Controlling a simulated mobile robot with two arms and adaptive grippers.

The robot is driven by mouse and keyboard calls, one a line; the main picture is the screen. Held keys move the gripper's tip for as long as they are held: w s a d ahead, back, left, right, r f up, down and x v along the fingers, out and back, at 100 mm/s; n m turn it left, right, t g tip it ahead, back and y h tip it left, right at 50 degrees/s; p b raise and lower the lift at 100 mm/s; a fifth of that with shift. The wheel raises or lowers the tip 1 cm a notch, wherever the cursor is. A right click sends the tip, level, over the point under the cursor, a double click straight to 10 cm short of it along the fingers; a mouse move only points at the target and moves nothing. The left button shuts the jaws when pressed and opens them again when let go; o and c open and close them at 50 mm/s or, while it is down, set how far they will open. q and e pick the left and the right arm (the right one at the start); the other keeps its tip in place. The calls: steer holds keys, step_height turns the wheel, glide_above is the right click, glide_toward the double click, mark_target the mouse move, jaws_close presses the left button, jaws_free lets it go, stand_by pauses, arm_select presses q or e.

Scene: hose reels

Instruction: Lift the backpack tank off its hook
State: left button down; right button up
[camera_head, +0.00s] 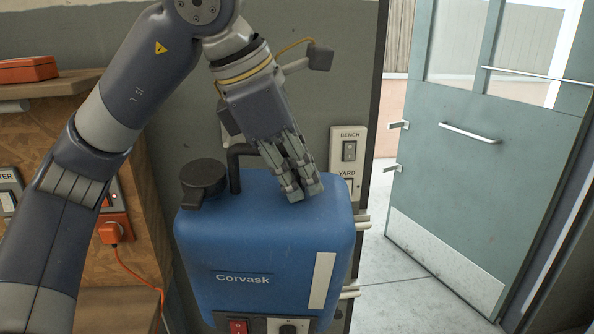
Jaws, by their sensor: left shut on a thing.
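The backpack tank (265,250) is a blue, upright box marked "Corvask", with a black cap (203,180) at its top left and a black handle (237,165) on top. It hangs against the grey-green wall in the middle of the camera_head view. My left gripper (306,188) comes down from above. Its fingers are close together at the tank's top, shut on the handle, part of which they hide. The hook cannot be made out behind the gripper and tank. My right gripper is not in view.
A switch panel (348,150) labelled "BENCH" and "YARD" is on the wall just right of the tank. At left are a wooden shelf (62,84) with a red case (28,69) and an orange plug (112,232) with its cord. A grey-green door (470,180) stands open at right.

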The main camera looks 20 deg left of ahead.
arm_select(q)
steer(key=shift+s+d+r+b, duration=0.15)
steer(key=shift+s+d, duration=0.4)
steer(key=shift+s, duration=0.35)
steer(key=shift+s+d+f+b, duration=0.1)
steer(key=shift+s+d, duration=0.4)
steer(key=shift+s, duration=0.35)
steer(key=shift+s+d+r+b, duration=0.15)
steer(key=shift+s+d, duration=0.4)
steer(key=shift+s, duration=0.35)
steer(key=shift+f, duration=0.15)
